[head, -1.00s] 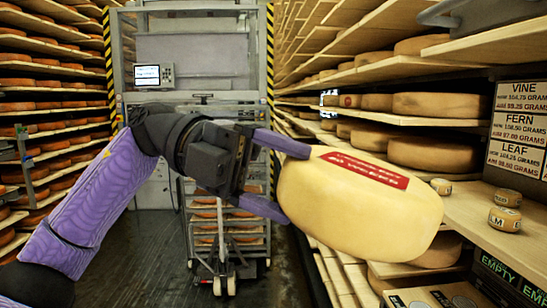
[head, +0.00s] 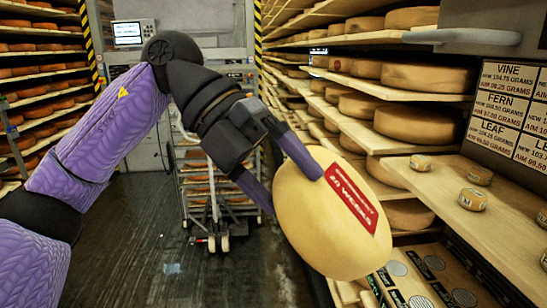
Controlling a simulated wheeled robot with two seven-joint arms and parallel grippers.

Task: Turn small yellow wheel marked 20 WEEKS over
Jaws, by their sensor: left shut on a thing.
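The yellow cheese wheel (head: 310,225) is in the middle of the head view, held up off the shelves over the aisle. A red label (head: 351,196) on its upper right face reads in part "WEEKS"; the number looks like 20 but is hard to read. My left gripper (head: 290,172) is shut on the wheel, one purple finger on its upper face and the other at its left side. The wheel is tilted, with its labelled face turned toward the right and the camera. My right gripper is not in view.
Wooden shelves of cheese wheels (head: 415,125) line the right. A board (head: 470,235) there holds several small marked pieces (head: 473,199). Trays with round weights (head: 420,258) lie below it. A wheeled rack (head: 205,185) stands behind my arm.

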